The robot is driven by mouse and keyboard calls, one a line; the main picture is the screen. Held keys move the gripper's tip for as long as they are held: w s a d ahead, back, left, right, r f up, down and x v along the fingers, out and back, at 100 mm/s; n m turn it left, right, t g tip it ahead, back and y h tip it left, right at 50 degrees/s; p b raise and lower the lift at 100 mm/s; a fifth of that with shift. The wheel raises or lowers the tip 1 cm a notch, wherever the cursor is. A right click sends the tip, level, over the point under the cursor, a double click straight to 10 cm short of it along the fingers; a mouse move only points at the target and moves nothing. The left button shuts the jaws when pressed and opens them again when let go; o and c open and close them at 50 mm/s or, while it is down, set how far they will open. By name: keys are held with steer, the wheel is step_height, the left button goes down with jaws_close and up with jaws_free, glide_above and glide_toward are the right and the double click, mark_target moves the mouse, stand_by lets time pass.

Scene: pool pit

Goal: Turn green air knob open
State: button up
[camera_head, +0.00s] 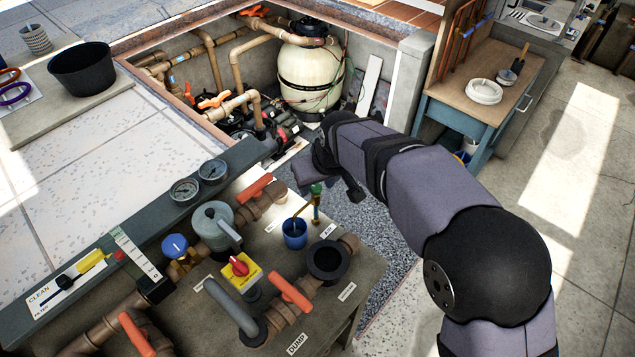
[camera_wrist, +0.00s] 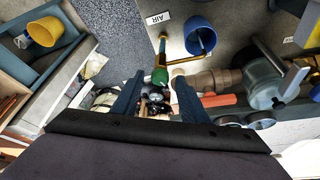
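The green air knob (camera_head: 317,188) sits on top of a thin brass pipe at the edge of the grey bench, by the blue cup (camera_head: 295,233). In the wrist view the green knob (camera_wrist: 159,76) shows between the tips of my two fingers, with a gap visible on either side. My gripper (camera_wrist: 159,84) is open and holds nothing. In the head view my gripper (camera_head: 333,183) is right beside the knob, and its fingers are partly hidden by its own body. The AIR label (camera_wrist: 158,18) is on the bench by the pipe.
Close around are a grey valve (camera_head: 213,226), orange-handled valves (camera_head: 290,292), a yellow-and-red switch (camera_head: 240,272) and a dark round port (camera_head: 327,262). Gauges (camera_head: 184,190) stand on the rail behind. A pit with a filter tank (camera_head: 310,75) lies beyond.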

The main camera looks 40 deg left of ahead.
stand_by(0.3)
steer(key=b+v, duration=0.2)
steer(key=v, duration=0.5)
steer(key=shift+r+b, duration=0.2)
steer(key=shift+b, duration=0.1)
steer(key=w+d+f+m+h, duration=0.1)
steer(key=w+d+f+m, duration=0.15)
steer(key=d, duration=0.65)
steer(key=w+d+f+m+h, duration=0.1)
steer(key=w+d+f+m, duration=0.15)
steer(key=d, duration=0.75)
steer(key=w+d+f+m+h, duration=0.1)
steer(key=w+d+f, duration=0.15)
steer(key=d, duration=0.65)
steer(key=s+d+f+m+g, duration=0.1)
steer(key=s+d+f+m, duration=0.2)
steer(key=s+d, duration=0.3)
steer(key=s+d+f+m+g+h, duration=0.1)
steer(key=s+d+f+m, duration=0.2)
steer(key=d, duration=1.1)
steer(key=s, duration=0.3)
steer(key=shift+s+m, duration=0.15)
steer(key=shift+m, duration=0.25)
